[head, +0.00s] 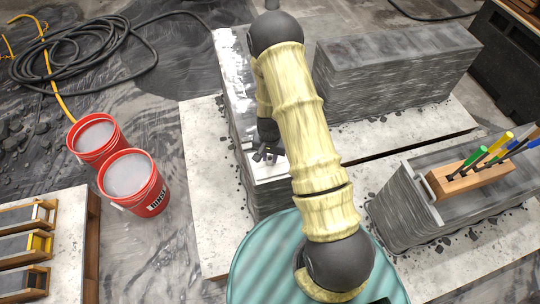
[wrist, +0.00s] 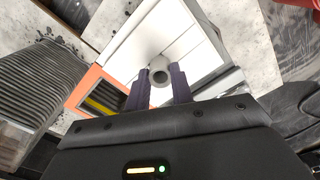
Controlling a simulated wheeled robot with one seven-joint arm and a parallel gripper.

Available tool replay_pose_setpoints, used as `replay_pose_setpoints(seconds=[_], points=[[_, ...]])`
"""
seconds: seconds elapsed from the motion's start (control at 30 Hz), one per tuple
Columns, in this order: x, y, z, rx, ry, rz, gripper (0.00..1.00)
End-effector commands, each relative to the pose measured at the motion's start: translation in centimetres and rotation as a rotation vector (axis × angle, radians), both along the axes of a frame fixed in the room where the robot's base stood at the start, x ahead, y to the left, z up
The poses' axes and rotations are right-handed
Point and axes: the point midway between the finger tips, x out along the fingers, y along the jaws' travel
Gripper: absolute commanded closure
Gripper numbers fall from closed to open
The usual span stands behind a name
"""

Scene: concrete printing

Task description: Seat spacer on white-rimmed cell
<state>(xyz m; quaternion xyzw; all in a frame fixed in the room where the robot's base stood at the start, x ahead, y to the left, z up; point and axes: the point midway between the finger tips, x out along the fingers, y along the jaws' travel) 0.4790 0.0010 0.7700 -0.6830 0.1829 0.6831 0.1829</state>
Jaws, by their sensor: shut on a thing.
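The spacer (wrist: 159,97) is a small light-grey hollow cylinder in the wrist view. My gripper (wrist: 160,82) is shut on it, with one dark finger on each side. Beyond it lie white panels (wrist: 172,38), and an orange-rimmed opening (wrist: 88,88) with yellow inside is at their left. I cannot tell for sure which white edge is the white-rimmed cell, or whether the spacer touches anything. In the head view my gripper (head: 268,154) is over the white-topped part (head: 268,170) of the left printed wall. The spacer cannot be made out there.
A grey printed block (head: 395,75) stands behind right, and a trough (head: 400,205) with a wooden tool holder (head: 470,180) is at the right. Two red buckets (head: 135,180) stand left. A teal round surface (head: 260,265) is in front. Rubble lies around the walls.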

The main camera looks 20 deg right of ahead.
Motion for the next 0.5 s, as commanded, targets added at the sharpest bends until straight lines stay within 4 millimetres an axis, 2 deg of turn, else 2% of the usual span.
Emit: replay_pose_setpoints(seconds=[0.37,0.4,0.5], points=[[0.01,0.0,-0.68,0.0,0.0,0.0,1.0],[0.01,0.0,-0.64,0.0,0.0,0.0,0.73],[0.01,0.0,-0.61,0.0,0.0,0.0,0.54]])
